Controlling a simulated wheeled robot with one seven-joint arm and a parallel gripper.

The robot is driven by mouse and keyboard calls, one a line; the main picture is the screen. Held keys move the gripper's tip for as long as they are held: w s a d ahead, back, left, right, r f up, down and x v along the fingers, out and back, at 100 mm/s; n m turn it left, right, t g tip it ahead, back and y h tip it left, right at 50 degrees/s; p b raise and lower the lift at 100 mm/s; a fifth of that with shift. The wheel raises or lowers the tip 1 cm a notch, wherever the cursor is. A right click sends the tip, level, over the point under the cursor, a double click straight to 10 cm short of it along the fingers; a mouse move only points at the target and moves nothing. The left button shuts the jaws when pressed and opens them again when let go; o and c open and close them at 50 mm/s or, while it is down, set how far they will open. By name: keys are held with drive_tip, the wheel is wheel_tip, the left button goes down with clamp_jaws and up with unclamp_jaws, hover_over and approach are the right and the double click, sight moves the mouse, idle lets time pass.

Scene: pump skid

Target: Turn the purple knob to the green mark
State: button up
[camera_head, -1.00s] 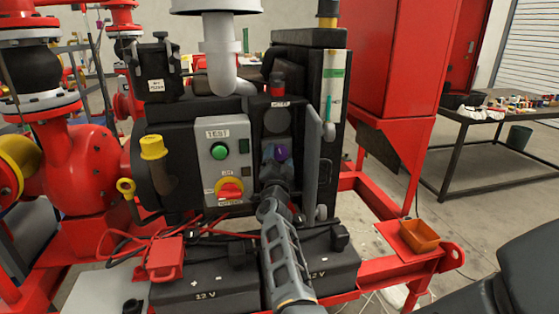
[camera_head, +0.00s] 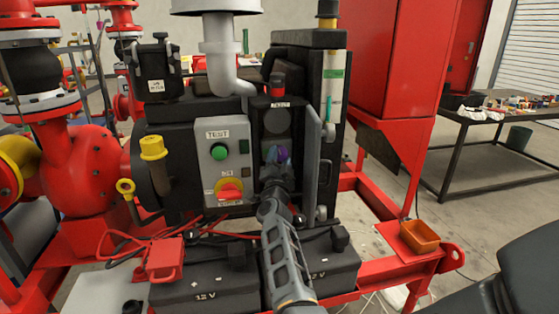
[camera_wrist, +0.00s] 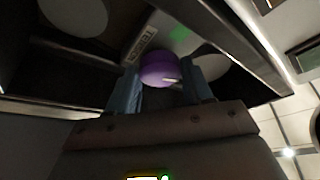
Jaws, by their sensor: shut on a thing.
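The purple knob (camera_head: 282,154) sits on the dark panel to the right of the grey test box. In the wrist view the purple knob (camera_wrist: 160,69) lies between the two bluish fingers of my gripper (camera_wrist: 162,88), with a pale mark on its right side. My gripper (camera_head: 275,158) is shut on the knob. A green mark (camera_wrist: 180,36) shows on a plate beyond the knob, up and to the right of it, beside a label. In the head view the fingers and wrist hide much of the knob and its surroundings.
A grey hinged door (camera_head: 313,155) stands open just right of my gripper. The test box (camera_head: 226,165) with a green button and red-yellow switch is close on the left. Black batteries (camera_head: 310,266) lie below my arm. An orange tray (camera_head: 419,237) is at the right.

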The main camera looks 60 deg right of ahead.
drive_tip(key=shift+f, duration=0.1)
drive_tip(key=n+b, duration=0.1)
drive_tip(key=n+t+b, duration=0.2)
drive_tip(key=n, duration=0.1)
drive_tip(key=shift+s+d+f, duration=0.15)
drive_tip(key=shift+f, duration=0.1)
drive_tip(key=shift+n+t+y+b, duration=0.4)
drive_tip(key=shift+n+t+b, duration=0.3)
drive_tip(key=shift+n+b, duration=0.85)
drive_tip(key=shift+r+n, duration=0.15)
drive_tip(key=shift+n, duration=0.2)
drive_tip(key=o, duration=1)
drive_tip(key=shift+o, duration=0.2)
